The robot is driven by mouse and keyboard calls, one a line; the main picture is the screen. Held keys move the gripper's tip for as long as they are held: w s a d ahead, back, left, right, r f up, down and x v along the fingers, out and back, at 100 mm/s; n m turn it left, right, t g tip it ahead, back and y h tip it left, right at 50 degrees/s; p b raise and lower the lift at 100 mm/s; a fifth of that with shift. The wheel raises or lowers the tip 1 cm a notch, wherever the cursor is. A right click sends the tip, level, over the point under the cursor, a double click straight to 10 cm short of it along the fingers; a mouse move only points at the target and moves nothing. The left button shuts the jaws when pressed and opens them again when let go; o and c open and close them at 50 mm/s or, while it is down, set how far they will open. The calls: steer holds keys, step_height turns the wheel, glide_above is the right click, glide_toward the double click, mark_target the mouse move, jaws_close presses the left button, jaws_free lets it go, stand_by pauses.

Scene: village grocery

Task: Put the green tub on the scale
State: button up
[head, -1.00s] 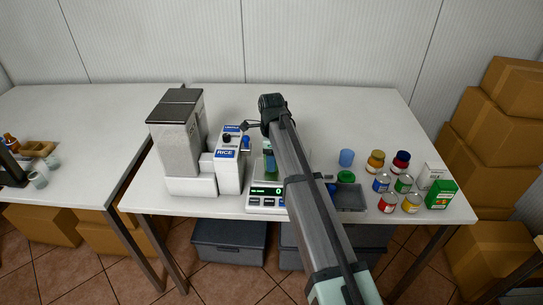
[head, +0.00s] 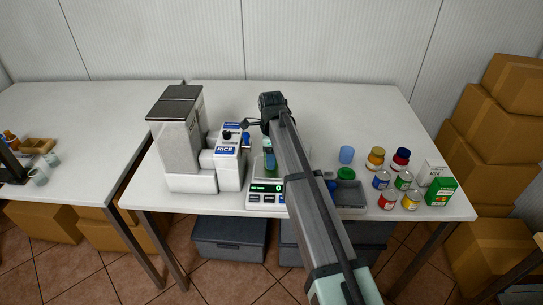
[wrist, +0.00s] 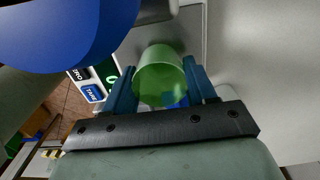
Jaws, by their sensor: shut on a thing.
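The green tub (wrist: 160,72) is between the two blue fingers of my gripper (wrist: 163,88) in the wrist view, and the fingers are shut on it. In the head view my gripper (head: 270,160) is over the scale (head: 266,199), with a little of the tub showing under the arm. The scale's green display appears to read 0. My arm hides much of the scale's plate, and I cannot tell whether the tub's base touches it.
Right of my arm are a grey tray (head: 349,196), a green round item (head: 345,174), a blue cup (head: 346,154) and several jars and boxes. The table's back is clear.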

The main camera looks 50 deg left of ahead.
steer(key=shift+f, duration=0.2)
steer(key=o, duration=1.1)
steer(key=shift+o, duration=0.2)
steer(key=shift+o, duration=1.1)
step_height(320, 180, up, 8)
